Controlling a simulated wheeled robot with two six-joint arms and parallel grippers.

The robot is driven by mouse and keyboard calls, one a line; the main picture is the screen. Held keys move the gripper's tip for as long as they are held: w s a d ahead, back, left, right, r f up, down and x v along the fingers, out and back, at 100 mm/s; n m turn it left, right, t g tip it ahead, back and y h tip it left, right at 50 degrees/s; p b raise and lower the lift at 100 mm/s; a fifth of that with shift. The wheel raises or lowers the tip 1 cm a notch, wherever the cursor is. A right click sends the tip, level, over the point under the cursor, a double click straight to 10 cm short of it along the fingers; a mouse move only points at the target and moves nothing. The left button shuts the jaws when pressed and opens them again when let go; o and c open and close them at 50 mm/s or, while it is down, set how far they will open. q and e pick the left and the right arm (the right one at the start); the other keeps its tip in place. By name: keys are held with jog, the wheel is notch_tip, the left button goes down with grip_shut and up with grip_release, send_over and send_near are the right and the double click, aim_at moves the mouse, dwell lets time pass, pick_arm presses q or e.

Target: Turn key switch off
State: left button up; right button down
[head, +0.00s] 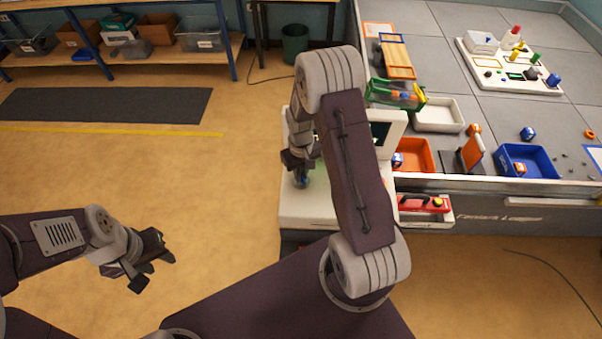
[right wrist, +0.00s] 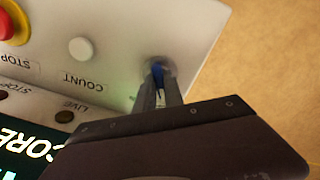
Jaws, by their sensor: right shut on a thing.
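The key switch (right wrist: 157,70) shows in the right wrist view as a narrow blue key on a round base in a white console panel (right wrist: 115,40). My right gripper (right wrist: 158,92) is shut on the blue key, with its fingers pointing at the panel. In the head view the console (head: 308,210) stands left of the large table, and my right gripper (head: 300,168) is over its front part, partly hidden by my arm. The fingers cover much of the key, so its turn position cannot be told. My left gripper (head: 155,270) is open and empty over the floor.
A white COUNT button (right wrist: 81,49) and a red and yellow STOP button (right wrist: 12,22) are on the panel near the key. An orange bin (head: 418,152) and a blue bin (head: 540,160) stand on the table (head: 480,180).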

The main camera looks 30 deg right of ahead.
jog(key=shift+w+n, duration=0.1)
jog(key=shift+n, duration=1)
jog(key=c, duration=1.4)
grip_release()
jog(key=shift+c, duration=0.2)
notch_tip(320, 180, up, 9)
jog(key=shift+r+b, duration=0.1)
jog(key=shift+b, duration=0.75)
